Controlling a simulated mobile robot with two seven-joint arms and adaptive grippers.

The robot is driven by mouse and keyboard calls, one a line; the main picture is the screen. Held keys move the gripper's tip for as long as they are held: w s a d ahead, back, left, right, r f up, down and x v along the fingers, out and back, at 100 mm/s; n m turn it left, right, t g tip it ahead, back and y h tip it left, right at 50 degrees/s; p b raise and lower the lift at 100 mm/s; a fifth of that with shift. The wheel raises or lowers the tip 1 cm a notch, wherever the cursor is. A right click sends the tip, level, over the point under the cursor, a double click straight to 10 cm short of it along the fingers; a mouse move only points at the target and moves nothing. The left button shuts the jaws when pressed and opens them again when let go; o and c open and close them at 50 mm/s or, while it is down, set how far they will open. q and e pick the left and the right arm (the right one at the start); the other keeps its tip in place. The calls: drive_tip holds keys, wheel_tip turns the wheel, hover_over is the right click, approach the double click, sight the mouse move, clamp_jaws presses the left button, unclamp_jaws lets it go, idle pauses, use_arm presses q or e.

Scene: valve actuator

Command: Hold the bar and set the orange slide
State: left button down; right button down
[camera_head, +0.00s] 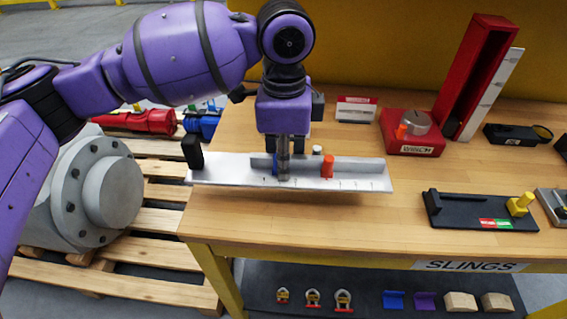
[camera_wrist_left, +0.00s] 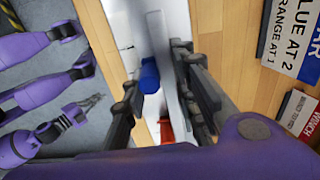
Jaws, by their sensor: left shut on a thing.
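A pale metal bar (camera_head: 345,184) with an upright rail and scale marks lies across the left part of the bench. An orange slide (camera_head: 328,166) stands on it right of my left gripper (camera_head: 283,178). A blue slide (camera_head: 275,165) is beside the fingers, partly hidden. A black block (camera_head: 192,152) is at the bar's left end. In the left wrist view, the fingers (camera_wrist_left: 160,95) straddle the bar's rail (camera_wrist_left: 171,80), with the blue slide (camera_wrist_left: 149,76) close by. The orange slide (camera_wrist_left: 167,130) shows low between them.
A red winch block (camera_head: 412,148), tall red channel (camera_head: 480,75) and black fixture with a yellow knob (camera_head: 465,212) stand to the right. A sign (camera_wrist_left: 297,40) reads partly "BLUE AT 2". Bench surface (camera_head: 340,230) is clear in front of the bar.

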sight(284, 192)
use_arm(q)
drive_tip(key=f, duration=0.2)
drive_tip(key=w+f, duration=0.1)
drive_tip(key=f, duration=0.1)
drive_tip(key=shift+a, duration=0.1)
drive_tip(key=shift+f, duration=1.05)
drive_tip(key=shift+f, duration=0.4)
drive_tip(key=shift+s+f, duration=0.2)
drive_tip(key=shift+f, duration=0.05)
idle(0.5)
drive_tip(key=c, duration=1.3)
unclamp_jaws()
drive_tip(key=shift+c, duration=0.2)
